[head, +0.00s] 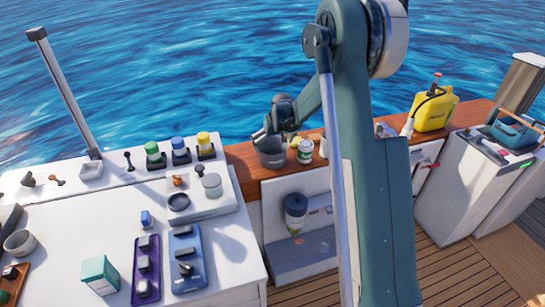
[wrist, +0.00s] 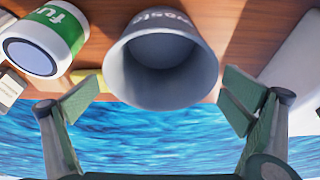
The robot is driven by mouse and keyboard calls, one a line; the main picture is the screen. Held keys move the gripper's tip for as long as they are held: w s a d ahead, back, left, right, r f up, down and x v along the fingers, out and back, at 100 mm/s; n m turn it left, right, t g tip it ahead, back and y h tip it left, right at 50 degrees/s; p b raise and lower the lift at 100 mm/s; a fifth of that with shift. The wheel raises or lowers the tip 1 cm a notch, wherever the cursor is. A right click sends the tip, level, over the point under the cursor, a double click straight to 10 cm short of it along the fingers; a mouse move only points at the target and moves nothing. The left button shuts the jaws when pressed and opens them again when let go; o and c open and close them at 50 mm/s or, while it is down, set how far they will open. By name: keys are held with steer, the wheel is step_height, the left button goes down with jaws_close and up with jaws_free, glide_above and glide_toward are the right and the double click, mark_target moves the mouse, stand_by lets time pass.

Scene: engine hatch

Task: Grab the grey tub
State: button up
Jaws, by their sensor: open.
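The grey tub (head: 270,157) stands on the wooden ledge at the edge of the water, partly hidden by my gripper in the head view. In the wrist view the grey tub (wrist: 160,70) appears upside down with its round mouth toward me and part of a pale label on its side. My gripper (wrist: 161,98) is open, with one green finger pad to each side of the tub. A gap shows between each pad and the tub wall. In the head view my gripper (head: 275,133) is right at the tub's top.
A white tub with a green label (head: 305,151) stands close to the right of the grey tub; it also shows in the wrist view (wrist: 45,40). A yellow jerrycan (head: 434,112) stands farther right on the ledge. A white counter (head: 80,230) with several small items lies left.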

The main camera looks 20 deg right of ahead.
mark_target(271, 151)
steer(key=shift+x, duration=1.1)
steer(key=shift+b+x, duration=0.85)
steer(key=shift+x, duration=1.75)
steer(key=shift+c, duration=0.5)
steer(key=c, duration=0.9)
